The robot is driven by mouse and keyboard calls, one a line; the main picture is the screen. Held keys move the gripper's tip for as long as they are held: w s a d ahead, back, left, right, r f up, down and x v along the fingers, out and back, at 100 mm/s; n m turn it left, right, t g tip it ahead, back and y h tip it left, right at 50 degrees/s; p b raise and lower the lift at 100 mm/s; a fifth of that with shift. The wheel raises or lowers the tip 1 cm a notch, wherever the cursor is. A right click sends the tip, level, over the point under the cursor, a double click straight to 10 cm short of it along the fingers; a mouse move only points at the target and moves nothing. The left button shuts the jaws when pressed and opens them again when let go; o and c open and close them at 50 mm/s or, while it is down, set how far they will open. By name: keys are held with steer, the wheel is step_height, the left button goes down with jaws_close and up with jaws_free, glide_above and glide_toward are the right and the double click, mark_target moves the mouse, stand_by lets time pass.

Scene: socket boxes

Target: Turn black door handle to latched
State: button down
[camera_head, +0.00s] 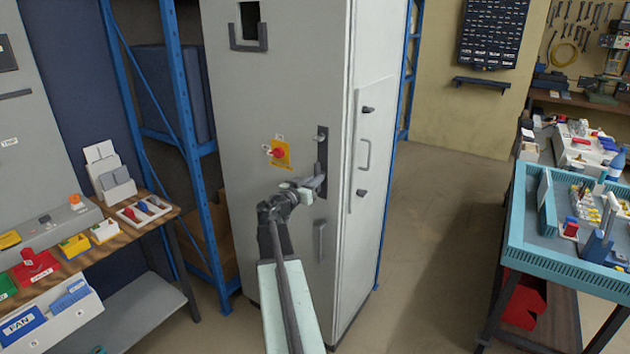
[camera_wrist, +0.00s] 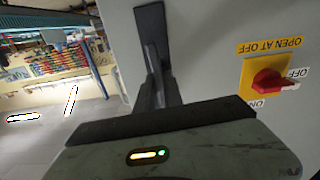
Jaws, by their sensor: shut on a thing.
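The black door handle sits on a dark upright plate (camera_head: 322,145) on the front of the grey cabinet (camera_head: 270,110). In the wrist view the plate (camera_wrist: 150,20) is at the top, and the handle (camera_wrist: 152,62) runs from it down to my gripper. My gripper (camera_head: 316,182) reaches the lower part of the plate and is shut on the handle. The gripper's body hides the handle's near end in the wrist view. The exact angle of the handle is hard to tell in the head view.
A red rotary switch (camera_head: 277,152) on a yellow plate is left of the handle; it also shows in the wrist view (camera_wrist: 268,84). A grey pull (camera_head: 320,240) is below. A workbench (camera_head: 90,245) stands left, a teal tray (camera_head: 560,262) right. The floor between is clear.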

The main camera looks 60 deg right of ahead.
steer(key=shift+m, duration=0.5)
steer(key=c, duration=1.5)
jaws_free()
steer(key=shift+o, duration=0.2)
steer(key=shift+a, duration=0.1)
steer(key=a, duration=0.7)
steer(key=shift+a, duration=0.3)
